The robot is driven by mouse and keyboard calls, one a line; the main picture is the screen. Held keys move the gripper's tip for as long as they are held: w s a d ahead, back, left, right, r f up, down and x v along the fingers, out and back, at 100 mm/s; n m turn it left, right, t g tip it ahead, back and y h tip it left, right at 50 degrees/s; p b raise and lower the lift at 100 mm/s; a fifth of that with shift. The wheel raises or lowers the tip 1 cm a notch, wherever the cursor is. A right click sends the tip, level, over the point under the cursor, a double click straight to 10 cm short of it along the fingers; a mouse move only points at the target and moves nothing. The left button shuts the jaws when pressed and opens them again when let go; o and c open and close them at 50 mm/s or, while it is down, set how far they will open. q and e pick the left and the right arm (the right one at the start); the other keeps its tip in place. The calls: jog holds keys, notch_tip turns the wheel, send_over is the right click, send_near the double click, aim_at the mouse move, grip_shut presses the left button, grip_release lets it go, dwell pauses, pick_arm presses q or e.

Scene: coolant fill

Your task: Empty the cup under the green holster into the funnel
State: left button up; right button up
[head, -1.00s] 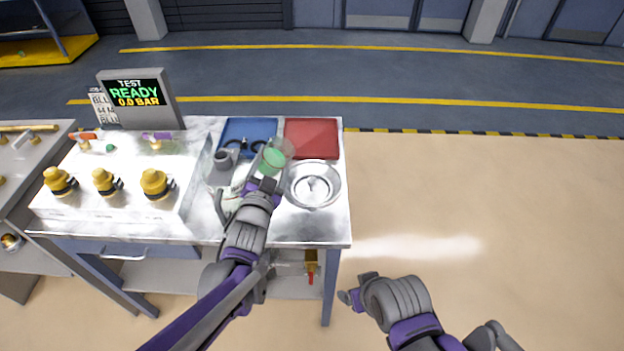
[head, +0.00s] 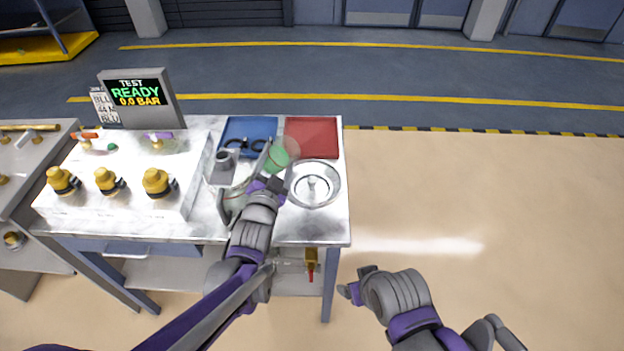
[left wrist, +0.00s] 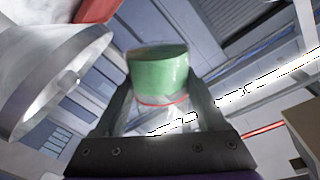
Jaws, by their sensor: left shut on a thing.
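My left gripper (head: 273,181) is shut on a clear cup (head: 292,153) holding green liquid (head: 278,157). The cup is tilted and held above the table, behind and a little left of the funnel (head: 314,185), a round metal bowl at the table's right front. In the left wrist view the green liquid (left wrist: 158,75) shows between the fingers, and a pale flared shape that looks like the funnel (left wrist: 50,80) is at the left. My right gripper (head: 354,283) is off the table at the lower right; its fingers are too unclear to judge.
A blue tray (head: 240,128) and a red tray (head: 310,126) lie behind. A grey stand (head: 223,166) and a greenish clear vessel (head: 232,203) are beside my left arm. A panel with yellow knobs (head: 107,181) and a READY display (head: 138,93) stand left.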

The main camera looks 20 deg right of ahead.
pick_arm(q)
jog(key=shift+d+f+m, duration=0.15)
jog(key=shift+f+m, duration=0.2)
jog(key=shift+m, duration=0.45)
jog(key=shift+s+f+m, duration=0.1)
jog(key=shift+f+m, duration=0.25)
jog(key=shift+m, duration=0.55)
dwell(0.5)
jog(key=shift+r+m+p, duration=0.3)
jog(key=shift+r+m, duration=0.15)
jog(key=shift+m, duration=0.45)
dwell(0.4)
jog(key=shift+d+f+m, duration=0.1)
jog(key=shift+f+m, duration=0.25)
jog(key=shift+m, duration=0.45)
dwell(0.5)
jog(key=shift+s+d+r+m+b, duration=0.2)
jog(key=shift+d+m+b, duration=0.1)
jog(key=shift+d+m, duration=0.1)
dwell(0.3)
jog(key=shift+s+d+r+m+b, duration=0.15)
jog(key=shift+d+m+b, duration=0.1)
jog(key=shift+m+b, duration=0.15)
jog(key=shift+d+f+m+b, duration=0.25)
jog(key=shift+f+m+b, duration=0.1)
jog(key=shift+m+b, duration=0.5)
dwell(0.8)
